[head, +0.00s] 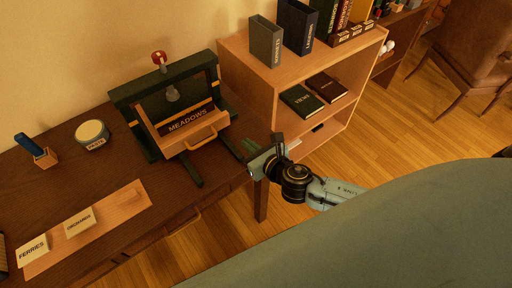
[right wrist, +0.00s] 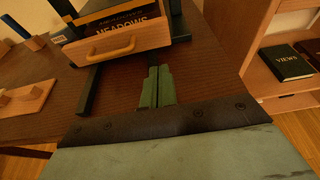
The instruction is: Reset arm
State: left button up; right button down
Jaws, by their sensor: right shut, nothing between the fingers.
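My right gripper (head: 250,148) reaches in at the right end of the desk in the head view. In the right wrist view its two green fingers (right wrist: 157,86) lie side by side, shut, with nothing between them. They point over the dark desk top, just right of the wooden drawer front (right wrist: 122,45) with a handle. The fingers look apart from the drawer. My left gripper is not in view.
The desk (head: 96,170) holds a paste tin (head: 92,134), a small wooden block with a blue item (head: 37,149), and a wooden board (head: 128,201) with FERRIES and ORCHARDS cards. A bookshelf (head: 258,70) stands close right of the gripper.

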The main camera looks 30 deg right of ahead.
jog(key=shift+v, duration=1.45)
